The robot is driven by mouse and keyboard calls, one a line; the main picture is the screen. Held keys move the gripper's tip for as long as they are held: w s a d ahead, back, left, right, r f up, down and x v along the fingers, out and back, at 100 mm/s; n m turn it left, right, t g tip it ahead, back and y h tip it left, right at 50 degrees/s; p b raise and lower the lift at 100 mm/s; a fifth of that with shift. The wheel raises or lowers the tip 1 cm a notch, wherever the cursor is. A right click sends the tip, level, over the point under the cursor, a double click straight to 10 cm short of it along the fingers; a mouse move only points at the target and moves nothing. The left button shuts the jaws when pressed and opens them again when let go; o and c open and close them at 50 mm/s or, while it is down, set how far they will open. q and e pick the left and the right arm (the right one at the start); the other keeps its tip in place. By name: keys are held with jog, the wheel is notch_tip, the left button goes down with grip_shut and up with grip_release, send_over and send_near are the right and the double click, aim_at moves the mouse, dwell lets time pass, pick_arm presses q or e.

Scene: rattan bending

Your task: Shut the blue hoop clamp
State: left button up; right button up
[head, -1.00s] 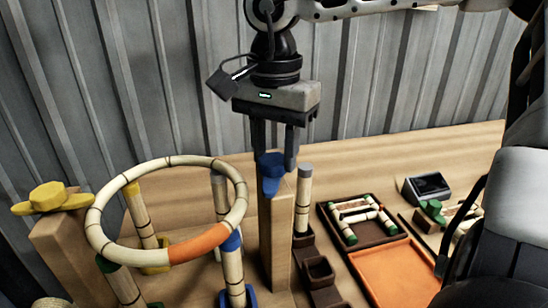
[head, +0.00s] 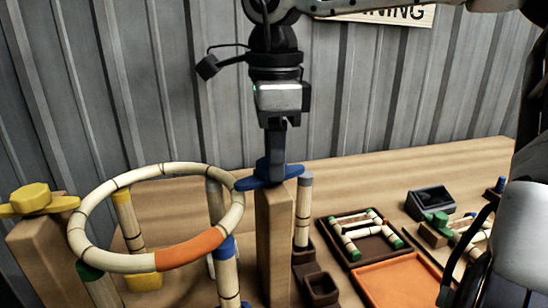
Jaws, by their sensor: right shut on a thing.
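The blue hoop clamp (head: 251,182) sits on top of a wooden post (head: 274,240). One blue arm reaches left and meets or overlaps the right rim of the hoop (head: 140,176) in the picture; I cannot tell if it touches. The other arm points right. My right gripper (head: 277,160) comes down from above, seen nearly edge-on, shut on the clamp's middle, which its fingers partly hide. The hoop is pale rattan with dark bands and an orange section, resting on upright rattan legs. My left gripper is not in view.
A yellow clamp (head: 32,198) stands on another post at the left. Right of the blue clamp's post are a rattan stick (head: 302,210) in a dark holder, a dark tray (head: 325,224) with a rattan frame, and an orange tray (head: 395,284). A grey corrugated wall stands behind.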

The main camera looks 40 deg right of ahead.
jog(key=shift+m+b, duration=0.35)
jog(key=shift+m, duration=0.95)
jog(key=shift+r, duration=0.1)
jog(key=o, duration=1)
notch_tip(320, 180, up, 16)
jog(key=p, duration=0.2)
